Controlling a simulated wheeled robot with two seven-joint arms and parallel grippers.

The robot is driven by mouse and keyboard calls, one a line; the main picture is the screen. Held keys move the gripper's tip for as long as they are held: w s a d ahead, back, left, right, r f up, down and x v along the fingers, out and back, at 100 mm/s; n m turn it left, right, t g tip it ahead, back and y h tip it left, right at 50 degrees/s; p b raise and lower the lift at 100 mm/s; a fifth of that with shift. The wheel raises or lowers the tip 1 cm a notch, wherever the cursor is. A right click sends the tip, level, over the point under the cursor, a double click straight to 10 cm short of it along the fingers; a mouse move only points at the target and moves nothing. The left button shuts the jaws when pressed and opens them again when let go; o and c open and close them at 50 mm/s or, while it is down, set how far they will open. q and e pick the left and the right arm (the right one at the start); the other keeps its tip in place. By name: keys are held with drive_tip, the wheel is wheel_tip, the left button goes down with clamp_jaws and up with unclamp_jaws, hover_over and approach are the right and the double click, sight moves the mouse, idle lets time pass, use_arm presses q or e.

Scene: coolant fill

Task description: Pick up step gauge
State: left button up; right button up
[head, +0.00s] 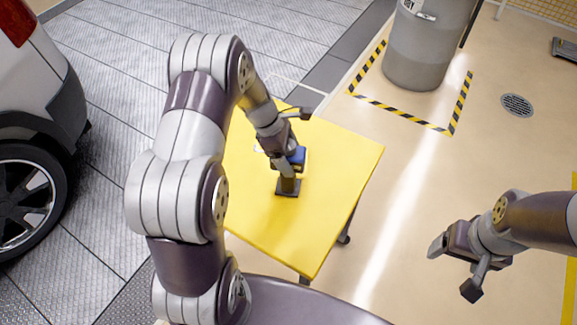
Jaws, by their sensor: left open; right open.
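My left gripper (296,148) is over the yellow table, with its jaws spread apart. A small blue object (298,156) shows between or just beyond its fingers, partly hidden by the gripper; I cannot tell whether it is the step gauge or whether the gripper touches it. My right gripper (453,268) is open and empty, off to the right over the beige floor. No step gauge can be clearly made out.
The yellow table (335,190) is largely bare on its right and front parts. A grey barrel (428,45) stands inside black-and-yellow floor tape (402,116) at the back. A car (35,130) is at the left. A round drain (517,104) is in the floor.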

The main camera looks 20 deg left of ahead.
use_arm(q)
drive_tip(key=shift+s+a, duration=0.1)
drive_tip(key=shift+a, duration=0.05)
drive_tip(key=c, duration=1.3)
clamp_jaws()
drive_tip(key=shift+r, duration=0.1)
